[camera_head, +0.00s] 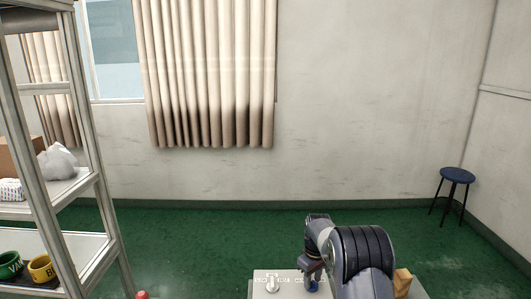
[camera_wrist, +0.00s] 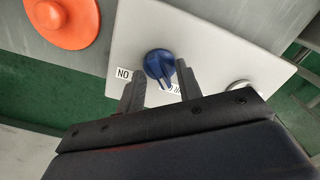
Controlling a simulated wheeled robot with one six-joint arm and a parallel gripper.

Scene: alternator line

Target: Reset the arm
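My arm (camera_head: 360,255) is bent over a light panel at the bottom of the head view. My gripper (camera_wrist: 159,75) points at the panel (camera_wrist: 210,40) in the wrist view. Its two dark fingers are apart, one on each side of a blue knob (camera_wrist: 158,64). I cannot tell whether they touch it. The knob also shows in the head view (camera_head: 313,287), just below the gripper. A "NO" label (camera_wrist: 123,74) lies left of the knob, and another label below it is partly hidden.
A round orange-red part (camera_wrist: 62,18) is left of the panel. A silver part (camera_wrist: 242,88) is partly hidden at right. A metal shelf (camera_head: 75,130) stands at left and a blue stool (camera_head: 457,175) at right. Open green floor (camera_head: 210,235) lies beyond the panel.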

